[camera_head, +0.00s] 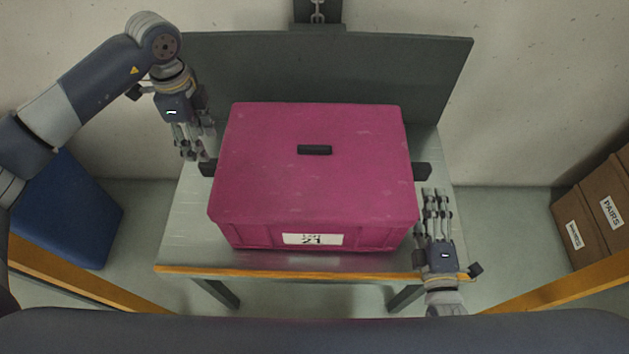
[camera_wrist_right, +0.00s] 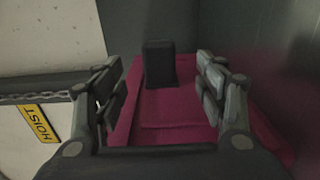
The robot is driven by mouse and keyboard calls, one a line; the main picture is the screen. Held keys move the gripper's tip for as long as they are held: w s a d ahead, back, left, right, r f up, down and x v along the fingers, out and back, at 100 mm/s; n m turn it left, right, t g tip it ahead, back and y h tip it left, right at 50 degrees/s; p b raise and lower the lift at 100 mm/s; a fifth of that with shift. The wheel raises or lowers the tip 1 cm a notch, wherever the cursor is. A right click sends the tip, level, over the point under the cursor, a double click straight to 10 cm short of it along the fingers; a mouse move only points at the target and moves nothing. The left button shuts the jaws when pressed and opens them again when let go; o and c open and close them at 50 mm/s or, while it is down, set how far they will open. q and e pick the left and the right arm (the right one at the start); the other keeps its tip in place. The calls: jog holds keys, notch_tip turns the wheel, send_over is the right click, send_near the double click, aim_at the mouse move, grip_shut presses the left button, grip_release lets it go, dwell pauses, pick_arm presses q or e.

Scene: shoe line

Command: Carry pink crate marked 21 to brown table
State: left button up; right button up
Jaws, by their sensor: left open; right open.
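The pink crate (camera_head: 312,185) with a label reading 21 stands upright on a grey metal table (camera_head: 185,235) in the head view. Its lid is on, and a dark handle sticks out at each side. My left gripper (camera_head: 200,157) is open, pointing down just above and beside the left handle (camera_head: 208,169). My right gripper (camera_head: 435,192) is open, just right of and below the right handle (camera_head: 422,172). In the right wrist view the handle (camera_wrist_right: 160,63) stands between the open fingers, farther ahead, with the pink crate wall (camera_wrist_right: 185,110) behind. The brown table is not in view.
A dark grey panel (camera_head: 400,65) stands behind the crate. A blue bin (camera_head: 70,215) is on the floor at left. Brown boxes (camera_head: 595,225) marked PAIRS stand at right. A yellow HOIST sign (camera_wrist_right: 40,122) shows in the right wrist view.

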aim_at(212, 168)
pick_arm(q)
jog(key=shift+s+r, duration=0.15)
jog(key=shift+s, duration=0.1)
notch_tip(212, 168, down, 11)
jog(key=shift+w+r, duration=0.1)
pick_arm(e)
jog(key=w, duration=1)
jog(key=shift+w+d+r, duration=0.1)
jog(key=shift+w+d, duration=0.05)
jog(key=shift+w, duration=0.15)
pick_arm(q)
jog(key=shift+c, duration=0.5)
pick_arm(e)
jog(key=shift+c, duration=0.6)
pick_arm(q)
jog(key=c, duration=0.9)
pick_arm(e)
jog(key=c, duration=0.9)
pick_arm(q)
grip_shut()
pick_arm(e)
grip_shut()
pick_arm(q)
jog(key=shift+r, duration=0.1)
pick_arm(e)
jog(key=shift+r, duration=0.15)
